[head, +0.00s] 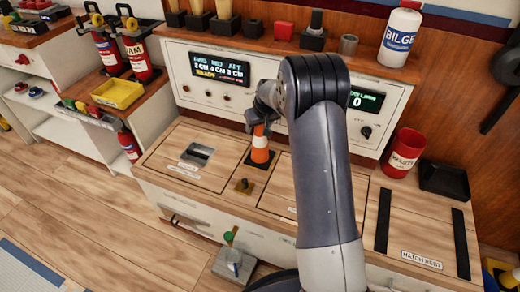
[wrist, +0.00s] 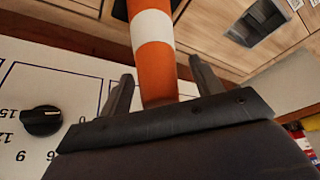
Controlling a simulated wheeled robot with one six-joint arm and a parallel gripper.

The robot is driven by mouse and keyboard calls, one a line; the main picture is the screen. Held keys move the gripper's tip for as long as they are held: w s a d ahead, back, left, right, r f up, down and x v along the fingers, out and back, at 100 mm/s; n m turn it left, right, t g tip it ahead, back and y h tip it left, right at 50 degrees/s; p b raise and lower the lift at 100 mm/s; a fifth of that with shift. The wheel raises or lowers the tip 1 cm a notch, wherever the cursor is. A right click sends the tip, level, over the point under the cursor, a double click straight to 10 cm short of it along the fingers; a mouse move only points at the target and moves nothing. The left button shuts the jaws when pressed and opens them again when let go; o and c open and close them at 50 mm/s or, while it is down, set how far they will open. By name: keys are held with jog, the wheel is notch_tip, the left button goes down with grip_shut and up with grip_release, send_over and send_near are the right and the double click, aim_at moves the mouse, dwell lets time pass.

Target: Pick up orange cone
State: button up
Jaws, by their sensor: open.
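The orange cone (head: 260,150) has a white band and a black base, and stands upright on the wooden counter. In the head view my gripper (head: 262,122) is at the cone's top, partly hidden by my own arm. In the wrist view the orange cone (wrist: 153,45) runs between the two fingers of my gripper (wrist: 158,90). The fingers are apart, with a visible gap on each side of the cone.
Behind the cone is a white panel with a display (head: 219,69) and a dial (head: 366,131).

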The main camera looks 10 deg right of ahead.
jog(key=shift+r, duration=0.1)
grip_shut()
dwell(0.6)
